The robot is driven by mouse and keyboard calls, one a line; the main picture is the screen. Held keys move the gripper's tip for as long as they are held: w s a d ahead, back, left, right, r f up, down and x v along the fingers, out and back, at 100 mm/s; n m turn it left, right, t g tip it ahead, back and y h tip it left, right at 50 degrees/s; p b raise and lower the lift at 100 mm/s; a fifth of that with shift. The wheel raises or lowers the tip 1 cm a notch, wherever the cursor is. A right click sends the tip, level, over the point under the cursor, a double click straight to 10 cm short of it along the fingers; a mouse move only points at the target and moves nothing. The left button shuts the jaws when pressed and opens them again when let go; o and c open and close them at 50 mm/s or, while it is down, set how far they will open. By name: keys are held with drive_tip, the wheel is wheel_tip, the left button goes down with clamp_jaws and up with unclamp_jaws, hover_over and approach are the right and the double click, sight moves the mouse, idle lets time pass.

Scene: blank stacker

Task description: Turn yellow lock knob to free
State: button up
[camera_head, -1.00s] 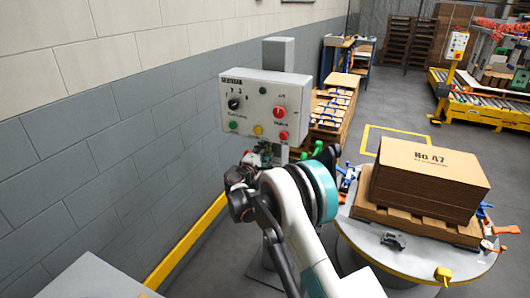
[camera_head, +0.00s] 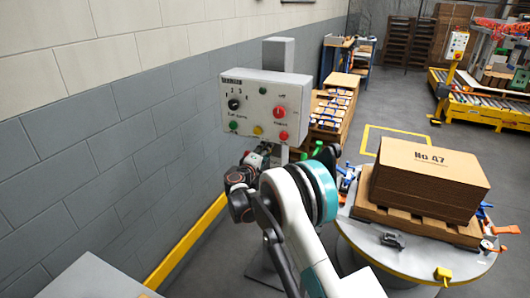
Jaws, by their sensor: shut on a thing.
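A grey-white control box (camera_head: 262,96) stands on a post by the wall. A small yellow knob or button (camera_head: 258,130) sits low on its face, between a green and a red one. A yellow part (camera_head: 443,274) also sits on the front rim of the round table (camera_head: 400,262). I cannot tell from the picture which is the lock knob, nor its setting. My gripper (camera_head: 258,154) is just under the box's lower edge, below the yellow button, which shows uncovered. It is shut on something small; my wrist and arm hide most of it.
A stack of brown cardboard (camera_head: 428,180) lies on a wooden pallet on the round table, with blue and orange clamps around it. A yellow rail (camera_head: 195,240) runs along the wall foot. A loaded pallet (camera_head: 330,112) stands behind the box.

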drive_tip(key=o, duration=1.1)
drive_tip(key=v, duration=1.2)
